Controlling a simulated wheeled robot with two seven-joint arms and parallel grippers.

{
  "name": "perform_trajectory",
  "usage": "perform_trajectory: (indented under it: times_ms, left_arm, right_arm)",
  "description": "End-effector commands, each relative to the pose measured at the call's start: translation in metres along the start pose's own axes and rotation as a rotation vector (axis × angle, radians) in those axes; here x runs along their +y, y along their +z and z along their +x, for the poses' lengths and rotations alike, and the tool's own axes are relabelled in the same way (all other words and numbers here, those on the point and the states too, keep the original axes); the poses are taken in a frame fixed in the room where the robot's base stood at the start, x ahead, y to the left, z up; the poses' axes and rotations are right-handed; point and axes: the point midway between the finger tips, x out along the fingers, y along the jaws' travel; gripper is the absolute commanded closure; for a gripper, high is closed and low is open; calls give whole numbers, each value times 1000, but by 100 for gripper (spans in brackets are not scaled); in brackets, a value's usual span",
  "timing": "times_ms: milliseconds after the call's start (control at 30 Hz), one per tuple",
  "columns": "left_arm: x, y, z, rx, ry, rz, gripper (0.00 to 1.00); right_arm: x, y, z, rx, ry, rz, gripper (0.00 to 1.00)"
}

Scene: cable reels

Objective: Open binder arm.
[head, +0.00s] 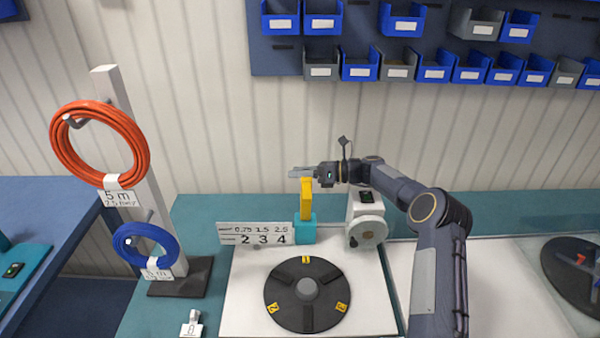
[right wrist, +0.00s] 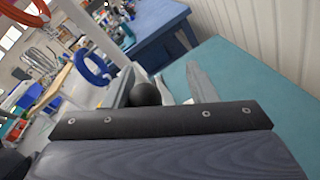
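The binder arm appears to be the yellow upright piece (head: 306,198) on a teal base (head: 305,232), standing upright behind the black turntable (head: 307,293). My right gripper (head: 296,172) comes in from the right and points left at the top of the yellow piece. Its grey fingers look slightly apart. In the right wrist view the fingers (right wrist: 165,85) also stand apart, with a black rounded part low between them. The yellow piece is not visible there, and I cannot tell whether the gripper touches it. My left gripper is not in view.
A grey-white unit with a dial (head: 368,230) stands right of the yellow piece, under my right arm. A number sign (head: 253,234) is left of it. A post holds an orange cable coil (head: 140,150) and a blue cable coil (head: 117,240). Blue bins (head: 360,65) hang on the wall behind.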

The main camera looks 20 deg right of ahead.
Motion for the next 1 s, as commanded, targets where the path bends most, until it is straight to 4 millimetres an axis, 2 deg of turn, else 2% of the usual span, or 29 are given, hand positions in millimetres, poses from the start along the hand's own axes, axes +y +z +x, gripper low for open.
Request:
perform_trajectory:
  times_ms: [33, 200, 400, 1000]
  left_arm:
    - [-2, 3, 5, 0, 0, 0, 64]
    - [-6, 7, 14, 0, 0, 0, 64]
    - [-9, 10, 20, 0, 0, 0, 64]
    - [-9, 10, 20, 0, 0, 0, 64]
  right_arm:
    - [-6, -6, -13, 5, -15, 1, 52]
    - [-6, -5, -46, 1, -22, -1, 52]
    - [-4, -2, -73, -1, -21, -2, 52]
    - [0, 1, -77, -4, -10, -2, 52]
